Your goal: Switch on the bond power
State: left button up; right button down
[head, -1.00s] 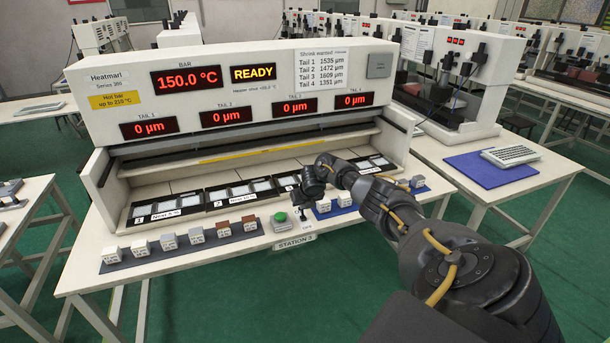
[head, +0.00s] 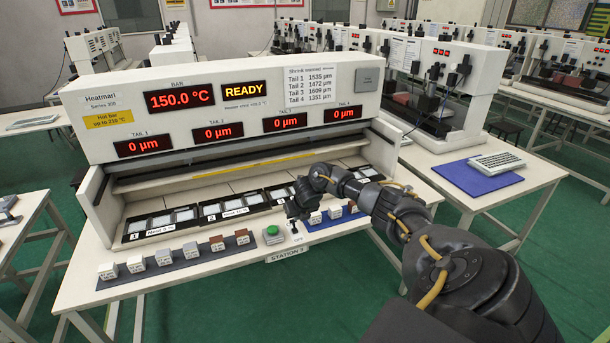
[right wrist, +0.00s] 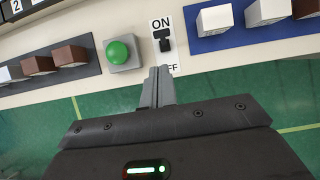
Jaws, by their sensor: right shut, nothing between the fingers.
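The power switch (right wrist: 164,42) is a small black toggle on a white plate marked ON at the top. The lower label is partly covered by my fingers, with only "FF" showing. My right gripper (right wrist: 160,72) is shut and empty, its fingertips just below the toggle in the right wrist view. I cannot tell whether they touch it. In the head view my right gripper (head: 293,213) points down over the front edge of the machine (head: 130,100), close behind the switch plate (head: 297,239). My left gripper is not in view.
A green button (right wrist: 118,52) on a grey box sits left of the switch. A dark strip with grey and brown blocks (head: 170,259) lies further left. A blue strip with white blocks (right wrist: 245,35) lies right. The displays read 150.0 °C and READY.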

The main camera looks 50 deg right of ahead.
jog(key=d+v, duration=0.1)
jog(key=v, duration=0.5)
jog(key=shift+a+r+b, duration=0.2)
jog(key=shift+r+b, duration=0.05)
jog(key=shift+b, duration=0.1)
jog(key=shift+s, duration=0.1)
